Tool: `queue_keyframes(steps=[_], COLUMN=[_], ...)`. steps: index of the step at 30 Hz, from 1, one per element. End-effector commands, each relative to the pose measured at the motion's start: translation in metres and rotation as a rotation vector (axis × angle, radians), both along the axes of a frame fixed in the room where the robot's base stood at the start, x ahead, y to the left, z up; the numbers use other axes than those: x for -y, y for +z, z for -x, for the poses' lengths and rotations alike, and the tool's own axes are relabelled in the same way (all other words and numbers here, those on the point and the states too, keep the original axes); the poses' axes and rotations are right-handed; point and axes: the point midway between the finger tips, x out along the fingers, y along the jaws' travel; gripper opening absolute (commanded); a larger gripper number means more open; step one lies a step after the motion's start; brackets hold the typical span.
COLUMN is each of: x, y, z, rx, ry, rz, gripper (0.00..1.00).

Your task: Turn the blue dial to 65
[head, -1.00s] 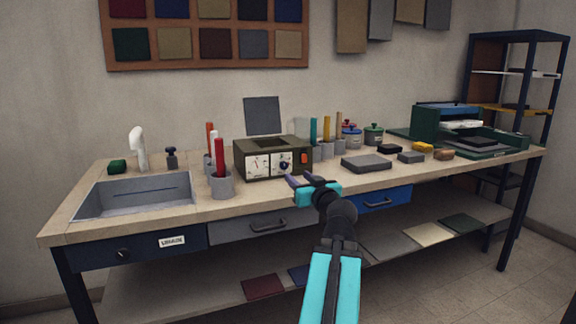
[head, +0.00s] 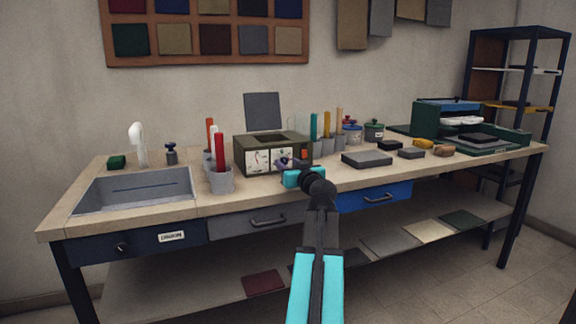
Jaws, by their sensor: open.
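The olive-green box (head: 246,143) stands on the workbench, with two white dial faces on its front. The blue dial (head: 282,162) is on the right face. My gripper (head: 290,164) is open and right in front of that face, its fingertips at the dial and partly covering it. I cannot tell whether the fingers touch the dial or stand around it. The dial's pointer and scale numbers are too small to read.
An orange-red switch (head: 304,154) sits just right of the dial. Grey cups with red-handled tools (head: 220,180) stand close to the box's left. A dark grey block (head: 366,159) lies to the right. A sink (head: 135,205) is at the left.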

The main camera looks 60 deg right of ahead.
Motion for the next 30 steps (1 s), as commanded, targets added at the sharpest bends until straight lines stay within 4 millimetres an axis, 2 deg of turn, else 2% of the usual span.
queue_keyframes(steps=[6,15,22,23,30], x=[0.0051,0.0052,0.0053,0.0054,0.0057], y=[0.0001,0.0002,0.0002,0.0002,0.0004], z=[-0.0071,-0.0072,-0.007,-0.007,-0.0065], rx=[0.0,0.0,0.0,0.001,0.018], ry=[0.0,0.0,-0.001,-0.001,-0.002], rz=[0.0,0.0,0.0,0.001,-0.023], gripper=[0.42,0.42,0.03,0.0,0.01])
